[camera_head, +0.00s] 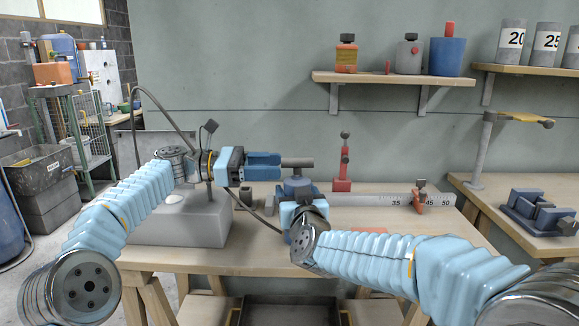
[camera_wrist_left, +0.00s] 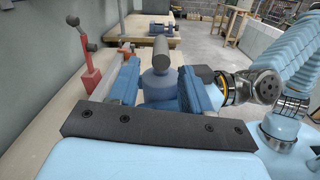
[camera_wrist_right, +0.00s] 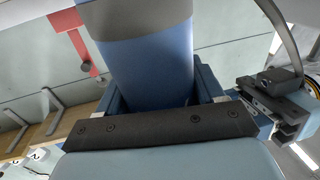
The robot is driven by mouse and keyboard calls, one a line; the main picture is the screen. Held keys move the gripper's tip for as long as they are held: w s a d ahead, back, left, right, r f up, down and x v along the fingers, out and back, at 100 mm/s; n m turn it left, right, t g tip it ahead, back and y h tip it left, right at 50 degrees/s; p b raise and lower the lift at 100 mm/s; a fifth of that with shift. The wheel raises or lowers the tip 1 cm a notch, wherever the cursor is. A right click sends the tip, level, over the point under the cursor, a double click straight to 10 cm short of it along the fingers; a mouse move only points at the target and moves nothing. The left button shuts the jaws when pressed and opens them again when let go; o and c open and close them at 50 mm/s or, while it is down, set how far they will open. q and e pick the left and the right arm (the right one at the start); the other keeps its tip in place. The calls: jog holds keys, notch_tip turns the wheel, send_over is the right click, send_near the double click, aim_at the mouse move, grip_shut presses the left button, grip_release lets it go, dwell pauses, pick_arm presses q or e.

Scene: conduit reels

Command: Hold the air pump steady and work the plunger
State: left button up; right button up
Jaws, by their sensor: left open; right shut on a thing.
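The air pump (camera_head: 297,186) stands upright on the workbench, a blue cylinder with a grey cross-bar plunger handle (camera_head: 298,162) on top. My right gripper (camera_head: 297,205) is shut on the pump's body. In the right wrist view the blue body (camera_wrist_right: 150,75) fills the space between the jaws, and its lower end is hidden. My left gripper (camera_head: 281,165) is open at handle height, to the left of the bar. In the left wrist view the grey bar (camera_wrist_left: 160,50) points end-on toward me between the spread jaws; contact with them cannot be told.
A red lever stand (camera_head: 342,170) is behind the pump. A grey ruled bar (camera_head: 370,199) with an orange slider (camera_head: 419,197) lies to the right. A grey block (camera_head: 185,230) sits under my left arm. A wall shelf (camera_head: 395,78) holds several containers. The bench front is partly clear.

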pick_arm(q)
jog(key=a, duration=0.6)
dwell(0.7)
pick_arm(e)
jog(key=o, duration=1.4)
jog(key=shift+c, duration=0.2)
pick_arm(q)
jog(key=shift+f, duration=0.1)
pick_arm(e)
jog(key=s+d, duration=0.2)
jog(key=s, duration=0.9)
jog(key=shift+s, duration=0.4)
